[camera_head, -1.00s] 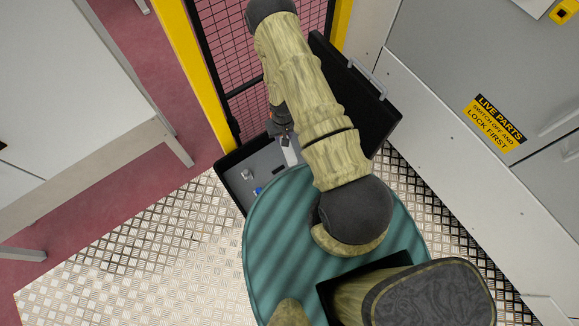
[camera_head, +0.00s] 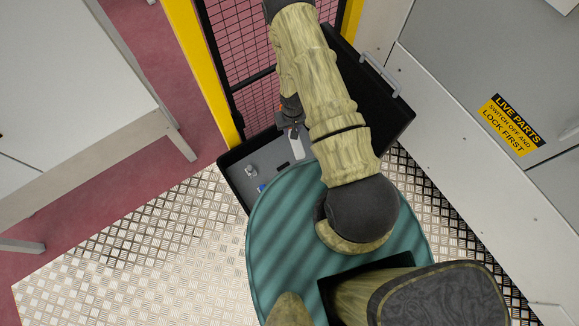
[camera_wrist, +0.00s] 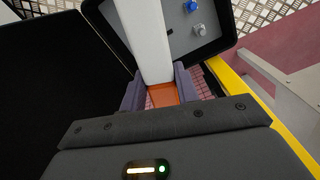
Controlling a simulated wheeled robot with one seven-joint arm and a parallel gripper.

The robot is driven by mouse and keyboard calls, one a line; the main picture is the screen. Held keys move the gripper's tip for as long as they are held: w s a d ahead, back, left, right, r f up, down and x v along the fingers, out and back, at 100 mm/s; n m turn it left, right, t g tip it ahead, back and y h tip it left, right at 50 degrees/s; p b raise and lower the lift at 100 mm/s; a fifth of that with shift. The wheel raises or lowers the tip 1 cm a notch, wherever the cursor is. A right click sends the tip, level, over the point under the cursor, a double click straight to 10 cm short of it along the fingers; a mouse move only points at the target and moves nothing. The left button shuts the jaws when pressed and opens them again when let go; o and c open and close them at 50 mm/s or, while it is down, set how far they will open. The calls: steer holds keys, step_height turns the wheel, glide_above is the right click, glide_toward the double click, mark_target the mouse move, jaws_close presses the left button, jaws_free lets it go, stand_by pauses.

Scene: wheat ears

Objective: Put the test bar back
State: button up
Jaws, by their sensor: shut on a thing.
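My gripper (camera_wrist: 160,92) is shut on the test bar (camera_wrist: 147,38), a pale flat bar with an orange part (camera_wrist: 163,93) between the fingers. The bar extends away from the fingers over the grey inside of an open black case (camera_wrist: 227,36). In the head view the pale bar (camera_head: 297,149) hangs below my gripper (camera_head: 291,122), over the grey tray of the case (camera_head: 233,190). I cannot tell whether its far end touches the tray. My arm hides part of the case.
A blue piece (camera_wrist: 191,6) and a light grey piece (camera_wrist: 198,28) sit in the case. Its black lid (camera_head: 368,90) stands open at the right. A yellow post (camera_head: 205,75) and mesh fence (camera_head: 247,45) stand behind. A grey cabinet (camera_head: 470,60) is at right, a white table (camera_head: 75,95) at left.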

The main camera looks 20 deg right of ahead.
steer(key=w+f+n+b, duration=0.1)
steer(key=f+b, duration=2.2)
steer(key=b, duration=0.4)
steer(key=w+f+n+b, duration=0.2)
steer(key=f+b, duration=2.2)
steer(key=b, duration=0.4)
steer(key=shift+w, duration=0.25)
steer(key=shift+d, duration=0.1)
steer(key=shift+f+b, duration=1.8)
steer(key=shift+f, duration=1.25)
steer(key=shift+f, duration=0.1)
steer(key=shift+f+b, duration=1.15)
steer(key=shift+f, duration=0.65)
steer(key=shift+f, duration=0.2)
